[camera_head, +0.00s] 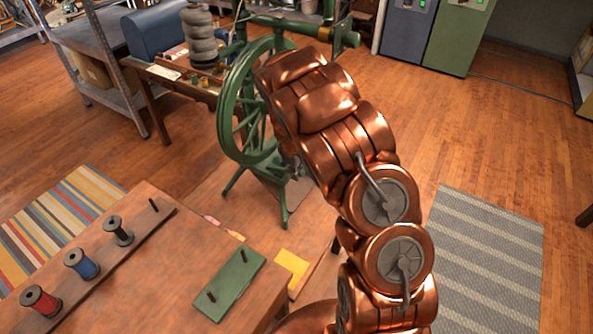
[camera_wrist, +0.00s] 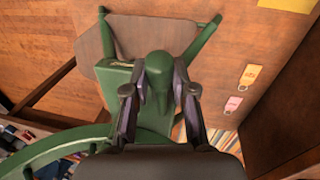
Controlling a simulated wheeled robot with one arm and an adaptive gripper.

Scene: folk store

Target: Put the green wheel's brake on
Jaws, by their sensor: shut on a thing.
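The green spinning wheel (camera_head: 240,105) stands upright on legs beyond the front table in the head view, partly hidden by my copper arm. In the wrist view its curved rim (camera_wrist: 55,150) crosses the lower left, and a brown treadle board (camera_wrist: 140,38) lies below between green legs. My gripper (camera_wrist: 160,84) is shut on a rounded green knob-like part (camera_wrist: 157,66) of the wheel, one finger on each side. I cannot tell for sure whether this part is the brake, nor how it is set. In the head view my arm hides the gripped part.
The front table (camera_head: 150,245) holds a spool rack with red (camera_head: 40,301), blue (camera_head: 81,264) and dark (camera_head: 118,231) spools, and a green pegged board (camera_head: 229,284). A workbench with a grey stack (camera_head: 200,38) stands behind left. Floor is open at right around a striped rug (camera_head: 485,265).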

